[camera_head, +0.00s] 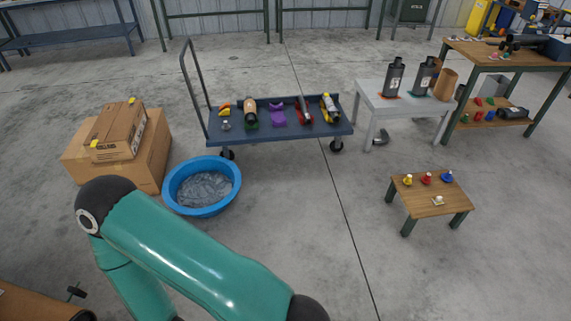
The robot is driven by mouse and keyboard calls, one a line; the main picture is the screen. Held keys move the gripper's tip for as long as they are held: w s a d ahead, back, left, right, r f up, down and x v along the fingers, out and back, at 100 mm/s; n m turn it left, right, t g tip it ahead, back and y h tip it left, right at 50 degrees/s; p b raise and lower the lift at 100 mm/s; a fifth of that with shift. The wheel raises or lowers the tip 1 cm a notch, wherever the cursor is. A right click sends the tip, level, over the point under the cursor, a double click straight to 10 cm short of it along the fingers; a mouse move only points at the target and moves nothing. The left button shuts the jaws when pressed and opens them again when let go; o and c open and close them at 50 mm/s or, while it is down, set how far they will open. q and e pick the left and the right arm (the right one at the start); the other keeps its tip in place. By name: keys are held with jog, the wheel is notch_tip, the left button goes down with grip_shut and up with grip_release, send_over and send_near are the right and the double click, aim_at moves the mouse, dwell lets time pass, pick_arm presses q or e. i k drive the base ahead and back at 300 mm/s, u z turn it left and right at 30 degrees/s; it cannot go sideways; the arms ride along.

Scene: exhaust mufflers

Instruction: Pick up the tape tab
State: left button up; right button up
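Two cardboard boxes (117,132) are stacked at the left. Small yellow pieces show at the upper box's far top edge (131,99) and near edge (95,143). One of these may be the tape tab, but they are too small to tell for sure. My green arm crosses the lower left and middle of the view, in front of the floor near the boxes. Neither gripper shows in this view.
A blue tub (203,209) stands right of the boxes. A dark cart (290,136) bears several parts. Right are a light table (398,101) with two dark canisters, a small wooden table (430,203) and a workbench (490,51). The middle floor is clear.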

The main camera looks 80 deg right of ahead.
aim_at(437, 201)
jog(key=z, duration=0.1)
jog(key=i, duration=0.25)
jog(key=z, duration=2.6)
jog(key=i, duration=0.15)
jog(key=z, duration=0.75)
jog(key=k, duration=0.95)
jog(key=z, duration=0.7)
jog(key=i, duration=1)
jog(key=u, duration=0.05)
